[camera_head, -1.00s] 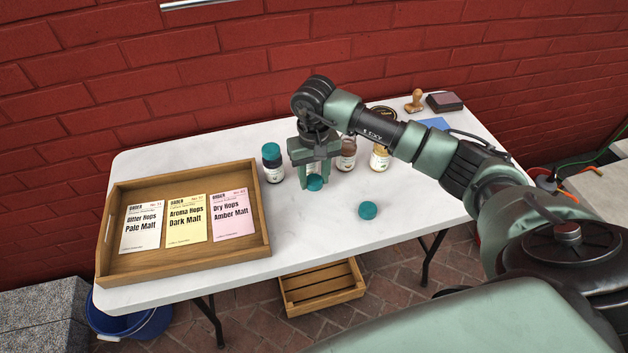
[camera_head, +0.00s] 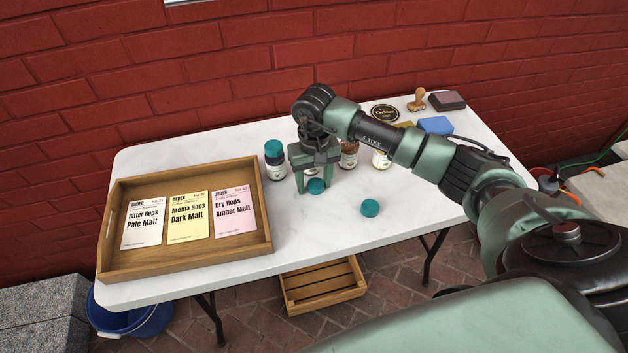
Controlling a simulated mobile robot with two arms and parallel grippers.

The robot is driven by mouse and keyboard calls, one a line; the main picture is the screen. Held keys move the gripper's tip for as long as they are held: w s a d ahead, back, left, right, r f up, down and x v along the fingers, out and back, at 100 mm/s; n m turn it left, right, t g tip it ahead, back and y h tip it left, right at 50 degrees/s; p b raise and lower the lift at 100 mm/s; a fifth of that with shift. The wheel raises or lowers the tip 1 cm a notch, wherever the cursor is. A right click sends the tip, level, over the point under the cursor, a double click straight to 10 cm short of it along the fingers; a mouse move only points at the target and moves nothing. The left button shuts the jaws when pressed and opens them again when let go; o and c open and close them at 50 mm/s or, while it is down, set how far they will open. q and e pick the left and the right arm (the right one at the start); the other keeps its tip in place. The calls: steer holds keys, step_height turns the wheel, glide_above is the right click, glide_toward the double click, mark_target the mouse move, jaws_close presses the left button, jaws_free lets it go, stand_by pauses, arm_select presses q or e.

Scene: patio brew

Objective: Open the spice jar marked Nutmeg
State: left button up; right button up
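Several small jars stand in a row on the white table; their labels are too small to read, so I cannot tell which is Nutmeg. The leftmost jar (camera_head: 275,162) wears a teal lid. One jar is mostly hidden behind my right gripper (camera_head: 314,184). A brown-filled jar (camera_head: 348,158) and a yellowish jar (camera_head: 381,159) to its right are partly covered by my arm. One teal lid (camera_head: 316,186) is low between the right gripper's spread fingers, seemingly on the table. Another teal lid (camera_head: 370,208) lies to the right. My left gripper is out of view.
A wooden tray (camera_head: 186,262) with three order cards fills the table's left side. A stamp (camera_head: 417,100), an ink pad (camera_head: 446,100), a blue block (camera_head: 435,125) and a round black label (camera_head: 385,113) lie at the back right. The front right tabletop is clear.

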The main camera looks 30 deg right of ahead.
mark_target(317, 184)
steer(key=shift+s+d+f, duration=0.25)
steer(key=shift+d+f, duration=0.1)
steer(key=shift+d, duration=0.05)
steer(key=shift+r, duration=0.1)
steer(key=shift+r+p, duration=0.25)
steer(key=shift+p, duration=0.15)
steer(key=shift+d+r, duration=0.15)
steer(key=shift+r, duration=0.15)
step_height(317, 184, up, 12)
steer(key=b, duration=0.1)
steer(key=shift+w+a+f+b, duration=0.15)
steer(key=shift+w+a+b, duration=0.05)
steer(key=shift+b, duration=0.2)
